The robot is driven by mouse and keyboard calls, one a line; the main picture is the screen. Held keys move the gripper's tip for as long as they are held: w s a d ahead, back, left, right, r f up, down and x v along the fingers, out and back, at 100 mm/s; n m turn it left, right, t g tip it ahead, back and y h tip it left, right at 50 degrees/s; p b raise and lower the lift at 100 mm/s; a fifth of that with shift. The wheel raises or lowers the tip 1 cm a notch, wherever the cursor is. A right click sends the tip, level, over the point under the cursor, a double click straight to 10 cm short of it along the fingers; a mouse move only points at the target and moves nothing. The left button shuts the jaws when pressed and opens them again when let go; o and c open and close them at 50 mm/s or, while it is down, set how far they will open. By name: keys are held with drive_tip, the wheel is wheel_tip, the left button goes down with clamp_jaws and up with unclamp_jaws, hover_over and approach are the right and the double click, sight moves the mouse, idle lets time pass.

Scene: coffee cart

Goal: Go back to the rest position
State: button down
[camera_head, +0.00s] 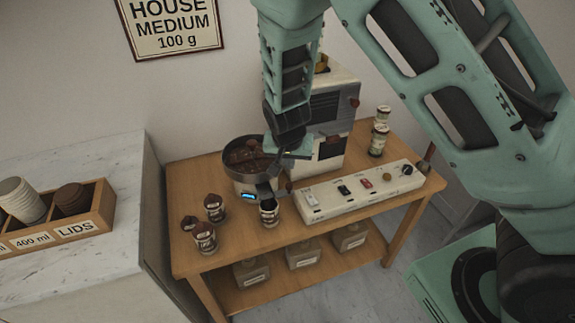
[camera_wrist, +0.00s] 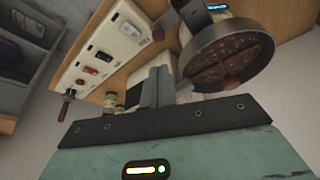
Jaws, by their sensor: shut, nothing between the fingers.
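My gripper (camera_wrist: 157,82) is shut and empty; its two dark fingers stand together in the wrist view. In the head view my arm reaches down from the top, and the gripper body (camera_head: 292,148) hangs over the wooden table, in front of the coffee machine (camera_head: 335,115) and just right of the round pan with brown contents (camera_head: 247,145). The fingertips are hard to make out there. In the wrist view the pan (camera_wrist: 232,55) lies to the right of the fingers and the switch panel (camera_wrist: 112,45) to the left.
The switch panel (camera_head: 358,190) lies at the front right. Two stacked jars (camera_head: 379,135) stand behind it. A marble counter (camera_head: 90,165) with a lids box (camera_head: 85,228) is at left.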

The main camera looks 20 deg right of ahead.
idle(0.4)
drive_tip(key=s+a+r+n+g+y, duration=0.25)
drive_tip(key=s+a+r, duration=0.2)
drive_tip(key=s, duration=0.35)
drive_tip(key=s+a+r+n+g+y, duration=0.1)
drive_tip(key=s+a+r+n, duration=0.4)
drive_tip(key=s, duration=0.4)
drive_tip(key=s+d+r+n, duration=0.1)
drive_tip(key=s+r+n, duration=0.1)
drive_tip(key=s, duration=0.4)
drive_tip(key=s+d+r+n+h+b, duration=0.1)
drive_tip(key=s+r+n, duration=0.2)
drive_tip(key=s, duration=0.4)
drive_tip(key=shift+d+r+n, duration=0.3)
drive_tip(key=shift+r+n, duration=0.05)
drive_tip(key=shift+r, duration=0.55)
drive_tip(key=shift+w, duration=0.1)
